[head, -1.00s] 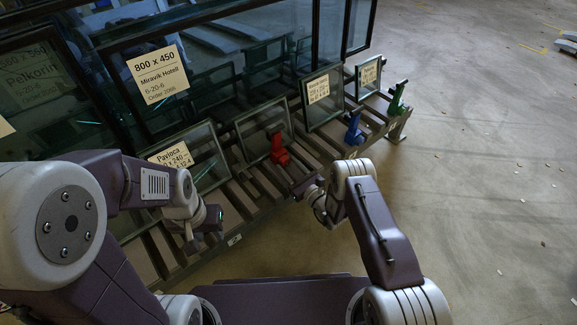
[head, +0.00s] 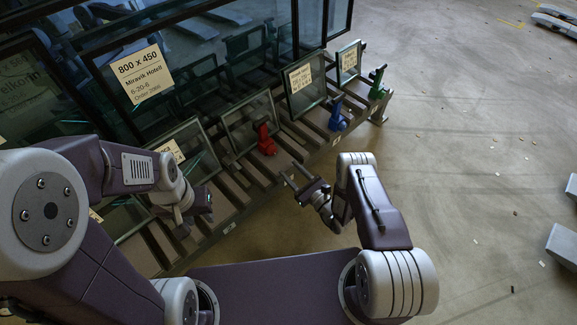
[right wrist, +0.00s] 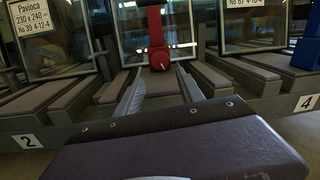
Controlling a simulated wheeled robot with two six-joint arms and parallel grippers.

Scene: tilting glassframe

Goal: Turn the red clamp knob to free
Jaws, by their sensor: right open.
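The red clamp (head: 265,140) stands upright on the slatted rack in front of a small framed pane. In the right wrist view its red knob (right wrist: 159,58) faces me at the top middle, with a small white mark low on it. My right gripper (head: 290,171) is open and empty, short of the red clamp and apart from it. In the right wrist view its two fingers (right wrist: 161,78) point towards the clamp, with the knob above and between their tips. My left gripper (head: 197,208) is by the rack's front at the left; its jaws are not clear.
A blue clamp (head: 337,115) and a green clamp (head: 377,84) stand further right along the rack. Labelled glass panes (head: 304,86) lean behind the clamps. The rack's front rail carries number plates (right wrist: 307,103). Open floor (head: 460,160) lies to the right.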

